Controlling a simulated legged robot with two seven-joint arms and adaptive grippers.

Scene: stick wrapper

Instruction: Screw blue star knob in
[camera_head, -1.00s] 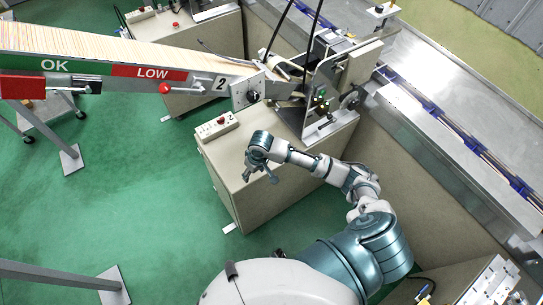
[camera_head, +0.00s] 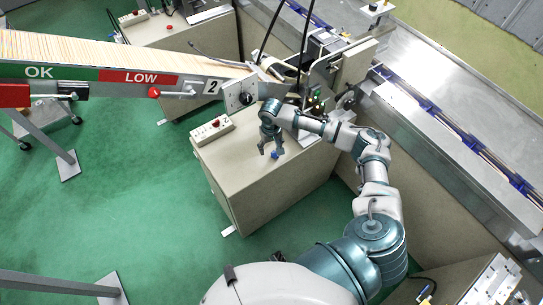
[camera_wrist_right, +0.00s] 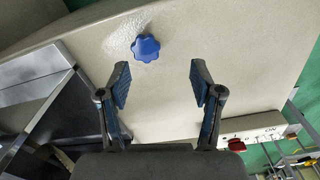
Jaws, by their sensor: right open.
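The blue star knob (camera_wrist_right: 146,48) lies on the beige cabinet top in the right wrist view. It is ahead of my open right gripper (camera_wrist_right: 158,75), slightly left of the middle between the fingertips and apart from them. In the head view the knob (camera_head: 275,155) shows as a small blue spot by the fingers of my right gripper (camera_head: 271,152), over the cabinet top. Nothing is between the fingers in the wrist view. My left gripper is not in view.
The beige cabinet (camera_head: 252,175) carries a control box (camera_head: 212,130) with a red button at its left edge. A long chute of sticks (camera_head: 110,52) marked OK and LOW reaches in from the left. A metal conveyor (camera_head: 440,110) runs along the right.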

